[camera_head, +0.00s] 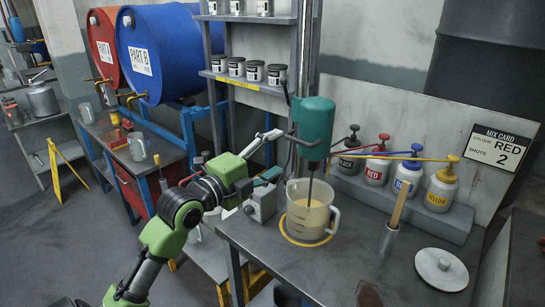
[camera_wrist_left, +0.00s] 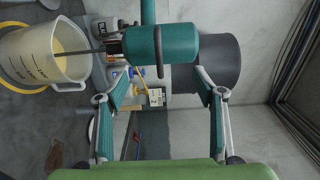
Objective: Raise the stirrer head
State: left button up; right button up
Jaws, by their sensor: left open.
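The teal stirrer head (camera_head: 312,125) hangs on a metal column, and its thin shaft (camera_head: 310,190) reaches down into a clear jug (camera_head: 328,217) holding pale yellow liquid. A dark bar handle (camera_head: 300,141) crosses the front of the head. My left gripper (camera_head: 279,152) is open just left of the head, with its fingers pointing at it. In the left wrist view, the stirrer head (camera_wrist_left: 178,44) lies ahead of the open left gripper (camera_wrist_left: 163,73), and nothing is between the fingertips. The handle (camera_wrist_left: 158,52) shows there too, apart from the fingers. My right gripper is not seen.
A grey switch box (camera_head: 262,204) stands beside the jug on the bench. Several pump bottles (camera_head: 405,177) line the back, their long spouts reaching toward the jug. Blue drum (camera_head: 165,50) stands back left.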

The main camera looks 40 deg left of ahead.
aim_at(296, 142)
pick_arm(q)
jog(key=shift+w+d+p, duration=0.2)
jog(key=shift+w+p, duration=0.05)
jog(key=shift+w, duration=2.35)
jog(key=shift+w+d+p, duration=0.2)
jog(key=shift+w, duration=2.4)
